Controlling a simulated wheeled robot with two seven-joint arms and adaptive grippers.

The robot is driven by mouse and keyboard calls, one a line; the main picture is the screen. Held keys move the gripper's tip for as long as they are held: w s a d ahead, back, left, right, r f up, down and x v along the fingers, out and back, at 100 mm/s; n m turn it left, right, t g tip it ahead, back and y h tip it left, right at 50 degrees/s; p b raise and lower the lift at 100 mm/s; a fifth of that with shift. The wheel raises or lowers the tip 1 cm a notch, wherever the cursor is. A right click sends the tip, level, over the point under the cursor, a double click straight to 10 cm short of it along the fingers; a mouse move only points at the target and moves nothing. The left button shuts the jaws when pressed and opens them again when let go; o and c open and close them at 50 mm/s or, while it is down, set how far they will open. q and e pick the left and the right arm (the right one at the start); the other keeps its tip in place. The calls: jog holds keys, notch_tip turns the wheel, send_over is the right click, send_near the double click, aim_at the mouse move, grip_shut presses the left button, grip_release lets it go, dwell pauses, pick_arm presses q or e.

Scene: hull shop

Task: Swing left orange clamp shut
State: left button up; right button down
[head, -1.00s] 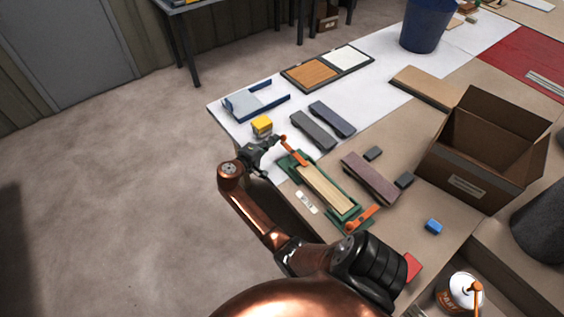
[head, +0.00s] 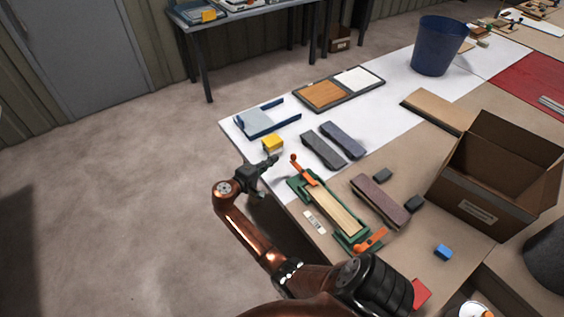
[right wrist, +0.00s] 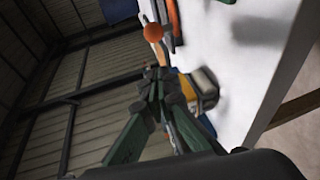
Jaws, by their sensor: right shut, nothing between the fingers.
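A green fixture (head: 352,238) holds a pale wood strip (head: 334,208) near the table's edge. Its left orange clamp (head: 306,172) is at the far end, its knobbed lever sticking out beyond the fixture, away from the strip. The other orange clamp (head: 371,241) lies across the near end. My right gripper (head: 274,160) is shut and empty, a little left of the left clamp's knob and apart from it. In the right wrist view, the orange knob (right wrist: 153,32) appears just beyond the closed fingertips (right wrist: 158,74). My left gripper is not in view.
A yellow block (head: 272,144) stands just beyond my right gripper. Two grey blocks (head: 323,149) lie right of it, and a purplish block (head: 380,200) lies beside the fixture. An open cardboard box (head: 480,195) stands at right. Left of the table is open floor.

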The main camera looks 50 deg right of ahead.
jog(key=w+a+r, duration=0.1)
jog(key=w+a, duration=0.2)
jog(key=a, duration=0.5)
jog(key=shift+w+r, duration=0.35)
jog(key=shift+w, duration=0.05)
